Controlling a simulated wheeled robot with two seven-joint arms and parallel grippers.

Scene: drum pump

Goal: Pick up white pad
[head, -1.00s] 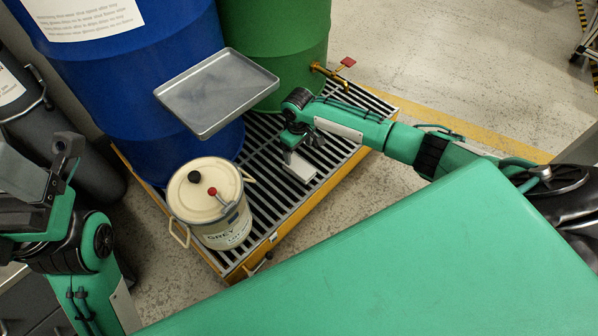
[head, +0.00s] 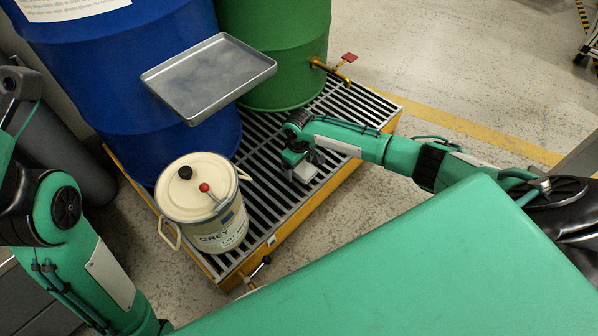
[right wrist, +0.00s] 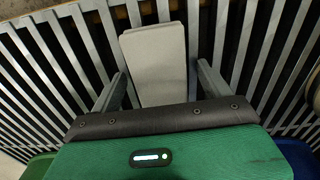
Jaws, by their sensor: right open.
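The white pad (right wrist: 155,62) lies on the slatted grate. In the right wrist view it sits between the two fingers of my right gripper (right wrist: 158,85), which are apart, with a gap on each side of the pad. In the head view the pad (head: 304,174) shows just below my right gripper (head: 303,163), partly covered by it. I cannot tell how far the fingers reach down beside the pad. My left arm is at the left edge of the head view; its gripper is outside the picture.
The slatted grate (head: 262,203) has a yellow frame. On it stand a cream can (head: 200,205) with a red knob, a blue drum (head: 95,75) and a green drum (head: 270,40) with a brass tap (head: 330,71). A metal tray (head: 208,78) shows in front of the blue drum.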

